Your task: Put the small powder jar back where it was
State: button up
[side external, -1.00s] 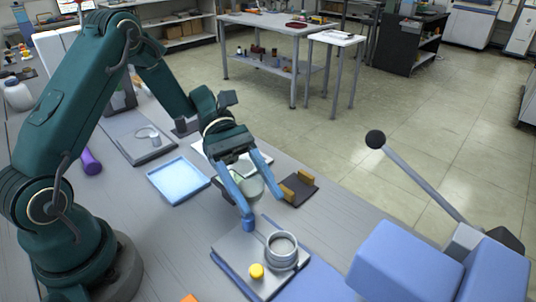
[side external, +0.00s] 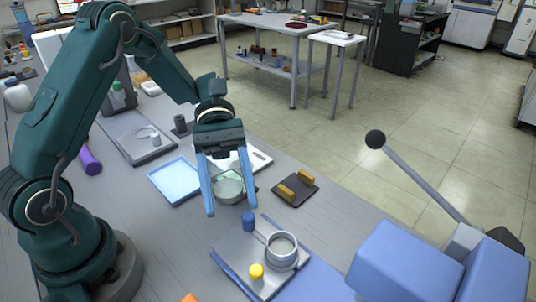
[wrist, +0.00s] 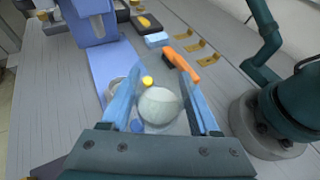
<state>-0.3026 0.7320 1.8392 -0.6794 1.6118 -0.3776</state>
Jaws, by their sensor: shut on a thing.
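A pale greenish, round, translucent jar (side external: 228,188) is between the two blue fingers of my gripper (side external: 231,206). In the wrist view the jar (wrist: 160,107) shows from above as a pale disc between the fingers. My gripper is shut on it. Behind the jar in the side view lies a white tray (side external: 262,160). I cannot tell how high the jar is above the table. To the right front, a grey plate (side external: 238,252) carries a blue cylinder (side external: 248,221), a metal ring cup (side external: 282,251) and a yellow cap (side external: 256,271).
A light-blue tray (side external: 175,181) lies left of the jar. A dark pad with tan blocks (side external: 295,188) lies to its right. A grey board (side external: 135,138) is farther back left. A large blue block and a lever (side external: 420,180) stand at the right front.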

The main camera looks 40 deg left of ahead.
jog(key=s+a+f+m+g+y, duration=0.1)
jog(key=s+a+m+g+y, duration=0.1)
jog(key=a+m+y, duration=0.1)
jog(key=s+a+f+m+g+y, duration=0.1)
jog(key=s+a+m+g+y, duration=0.1)
jog(key=s+m+y, duration=0.1)
jog(key=s+a+f+m+g+y, duration=0.2)
jog(key=s+a+m+y, duration=0.1)
jog(key=m+y, duration=0.1)
jog(key=shift+s+a+m+g+y, duration=0.3)
jog(key=shift+m+g, duration=0.1)
jog(key=shift+m, duration=0.2)
jog(key=a+m+y, duration=0.4)
jog(key=y, duration=0.1)
jog(key=shift+s+a+t, duration=0.15)
jog(key=shift+a+t, duration=0.15)
jog(key=shift+a, duration=0.05)
jog(key=w+a+r+m+t+y, duration=0.2)
jog(key=w+a+m+t+y, duration=0.2)
jog(key=a+m+t+y, duration=0.35)
notch_tip(320, 180, up, 4)
jog(key=m+t+y, duration=0.2)
jog(key=m+t, duration=0.3)
jog(key=m, duration=0.2)
send_over(175, 173)
jog(key=shift+d+f, duration=0.1)
jog(key=shift+f, duration=5.7)
jog(key=shift+f, duration=0.65)
